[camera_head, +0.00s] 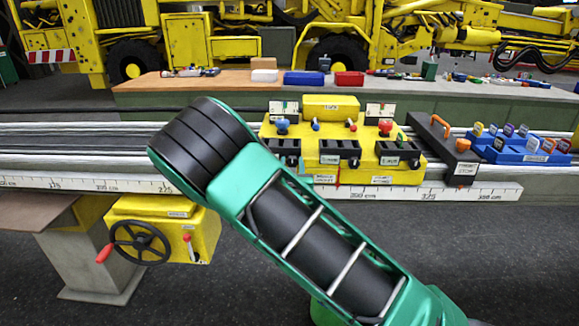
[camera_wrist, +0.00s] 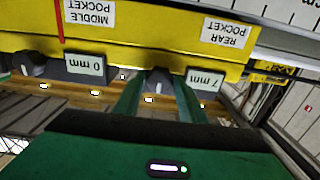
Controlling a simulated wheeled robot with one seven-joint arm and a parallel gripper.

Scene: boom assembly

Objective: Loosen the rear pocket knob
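The rear pocket knob (camera_wrist: 157,80) is dark with a pale pointer and sits under the yellow panel edge in the wrist view. The upside-down "REAR POCKET" label (camera_wrist: 227,33) is above it to the right. My gripper (camera_wrist: 157,90) has one green finger on each side of this knob. The fingertips are close to its sides; I cannot tell whether they touch it. In the head view, the yellow pocket block (camera_head: 345,172) stands on the rail, and my arm crosses in front of its left side. My gripper does not show there.
The middle pocket knob (camera_wrist: 30,62) and a "0 mm" plate (camera_wrist: 86,67) are left of my gripper. A "7 mm" plate (camera_wrist: 205,79) stands close right.

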